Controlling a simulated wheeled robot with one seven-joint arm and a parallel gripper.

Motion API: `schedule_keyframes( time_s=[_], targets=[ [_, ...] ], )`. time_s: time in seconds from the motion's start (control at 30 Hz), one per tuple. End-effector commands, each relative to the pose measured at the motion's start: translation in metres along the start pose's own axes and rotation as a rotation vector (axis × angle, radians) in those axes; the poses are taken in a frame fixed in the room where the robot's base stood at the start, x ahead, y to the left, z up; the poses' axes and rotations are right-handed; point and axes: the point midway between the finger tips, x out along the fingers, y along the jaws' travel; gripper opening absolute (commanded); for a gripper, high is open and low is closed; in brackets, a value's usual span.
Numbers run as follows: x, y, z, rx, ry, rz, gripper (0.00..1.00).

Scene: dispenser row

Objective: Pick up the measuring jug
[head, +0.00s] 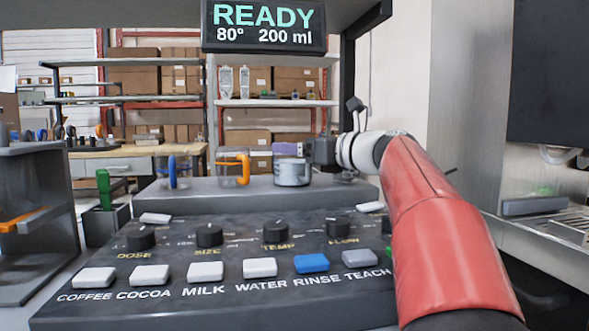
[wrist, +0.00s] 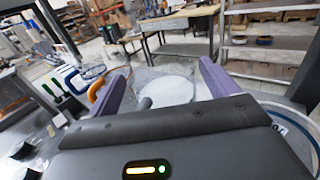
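A pale grey, round jug (head: 292,173) stands on the grey raised shelf behind the control panel. My gripper (head: 285,149), with purple fingers, is at its top rim in the head view. In the wrist view, my gripper (wrist: 164,82) has its fingers wide apart, with the jug's whitish round top (wrist: 170,92) between them and gaps at both sides. Clear jugs with an orange handle (head: 242,166) and a blue handle (head: 173,171) stand to its left. No label shows which is the measuring jug. My gripper partly hides the grey jug.
The panel (head: 200,233) with knobs and buttons lies in front. The READY display (head: 264,26) hangs above. A blue-rimmed clear thing (wrist: 285,128) is close at the right in the wrist view. A green-handled item (head: 104,190) stands in a dark bin at left.

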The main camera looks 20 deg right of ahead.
Motion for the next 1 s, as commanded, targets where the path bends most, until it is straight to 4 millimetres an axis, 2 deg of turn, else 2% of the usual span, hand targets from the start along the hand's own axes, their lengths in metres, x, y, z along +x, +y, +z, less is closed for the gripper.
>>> schedule_keyframes(
  time_s=[0.03,0.33,0.57,0.67,1.0],
  targets=[
    [0.000,0.000,0.000,0.000,0.000,0.000,0.79],
    [0.000,0.000,0.000,0.000,0.000,0.000,0.40],
    [0.000,0.000,0.002,-0.001,-0.002,0.000,0.39],
    [0.000,0.001,0.011,-0.003,-0.003,0.001,0.39],
    [0.000,0.001,0.078,-0.003,-0.002,0.002,0.39]
  ],
)
